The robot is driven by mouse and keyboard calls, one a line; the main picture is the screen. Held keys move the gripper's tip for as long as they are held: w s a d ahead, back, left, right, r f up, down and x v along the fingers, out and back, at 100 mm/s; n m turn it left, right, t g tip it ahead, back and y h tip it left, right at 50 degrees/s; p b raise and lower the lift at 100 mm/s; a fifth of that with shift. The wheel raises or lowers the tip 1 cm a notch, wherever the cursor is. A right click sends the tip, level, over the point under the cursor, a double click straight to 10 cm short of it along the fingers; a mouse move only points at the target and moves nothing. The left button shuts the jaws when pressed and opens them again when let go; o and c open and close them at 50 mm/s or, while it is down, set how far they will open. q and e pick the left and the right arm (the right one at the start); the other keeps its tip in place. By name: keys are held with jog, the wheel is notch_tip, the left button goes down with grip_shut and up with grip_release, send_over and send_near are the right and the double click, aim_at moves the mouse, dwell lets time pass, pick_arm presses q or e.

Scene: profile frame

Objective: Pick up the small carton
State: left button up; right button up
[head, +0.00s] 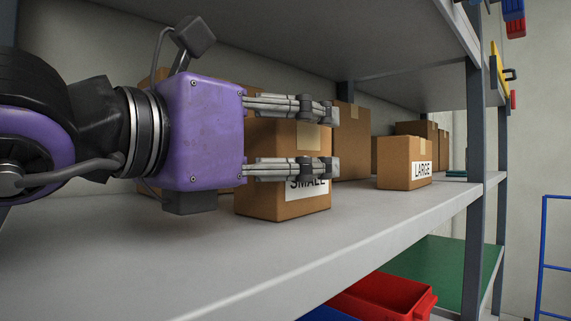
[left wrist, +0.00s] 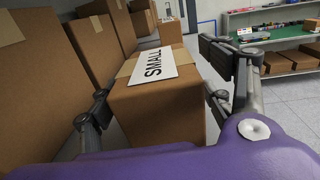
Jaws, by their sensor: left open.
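The small carton (head: 283,206) is a brown box with a white label reading SMALL. It stands on the grey shelf (head: 400,205), partly hidden behind my left gripper in the head view. My left gripper (head: 335,141) is open, its fingers level and pointing right across the front of the carton. In the left wrist view the carton (left wrist: 160,106) shows between the two fingers (left wrist: 158,108), its label upward in the picture. I cannot tell whether the fingers touch it. My right gripper is not in view.
A carton labelled LARGE (head: 404,163) stands farther along the shelf. Other brown boxes (head: 352,140) line the back; tall ones (left wrist: 38,85) are close beside the left finger. A shelf post (head: 474,130) stands at right. A red bin (head: 385,297) is below.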

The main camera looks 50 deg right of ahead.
pick_arm(q)
jog(key=c, duration=1.5)
jog(key=shift+r, duration=0.15)
notch_tip(320, 180, up, 10)
jog(key=shift+f+p, duration=0.1)
jog(key=shift+p, duration=0.4)
